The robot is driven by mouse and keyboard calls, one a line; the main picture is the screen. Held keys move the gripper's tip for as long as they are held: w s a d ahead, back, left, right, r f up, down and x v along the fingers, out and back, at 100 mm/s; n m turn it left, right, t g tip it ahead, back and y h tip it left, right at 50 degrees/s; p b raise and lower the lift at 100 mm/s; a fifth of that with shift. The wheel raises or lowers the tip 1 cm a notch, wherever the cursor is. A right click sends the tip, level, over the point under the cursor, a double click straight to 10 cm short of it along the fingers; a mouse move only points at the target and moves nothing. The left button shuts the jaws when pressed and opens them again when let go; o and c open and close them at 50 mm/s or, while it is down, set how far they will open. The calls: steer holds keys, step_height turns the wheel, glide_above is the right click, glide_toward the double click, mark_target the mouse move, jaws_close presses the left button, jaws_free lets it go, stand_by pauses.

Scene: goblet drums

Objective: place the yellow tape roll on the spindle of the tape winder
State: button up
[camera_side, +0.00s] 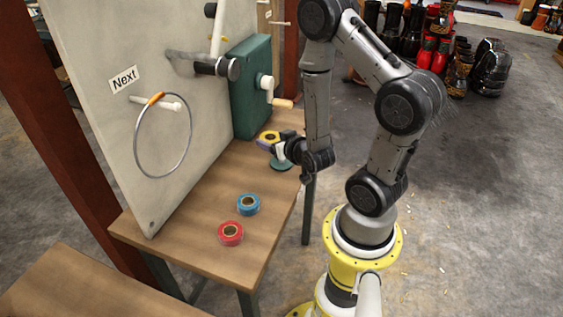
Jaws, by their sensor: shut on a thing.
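The yellow tape roll (269,135) is in my gripper (270,143), above the far right part of the wooden table. My gripper is shut on the roll, and its fingers hide part of it. A teal box (250,88) stands at the back beside the upright grey board, with a white crank and wooden handle (280,102) on its right side. It may be the tape winder, but I cannot tell for certain. A dark cylinder (215,67) projects in front of the box and could be its spindle. The roll is below and to the right of this cylinder, apart from it.
A blue tape roll (248,204) and a red tape roll (230,233) lie on the table (185,230). A teal round thing (282,164) is partly hidden below my gripper. The grey board (75,100) carries a peg with a hanging ring (137,150) and a "Next" label.

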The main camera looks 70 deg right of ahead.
mark_target(283, 164)
steer(key=shift+m+g+h, duration=0.5)
steer(key=shift+m, duration=0.1)
steer(key=shift+s+d+f, duration=0.35)
steer(key=shift+d+f, duration=0.15)
steer(key=shift+f, duration=0.85)
steer(key=shift+s+d+f, duration=0.35)
steer(key=shift+d+f, duration=0.1)
steer(key=shift+f, duration=0.9)
steer(key=shift+s+d+f, duration=0.35)
steer(key=shift+d+f, duration=0.15)
steer(key=shift+f, duration=0.85)
steer(key=shift+f, duration=0.1)
steer(key=o, duration=1.3)
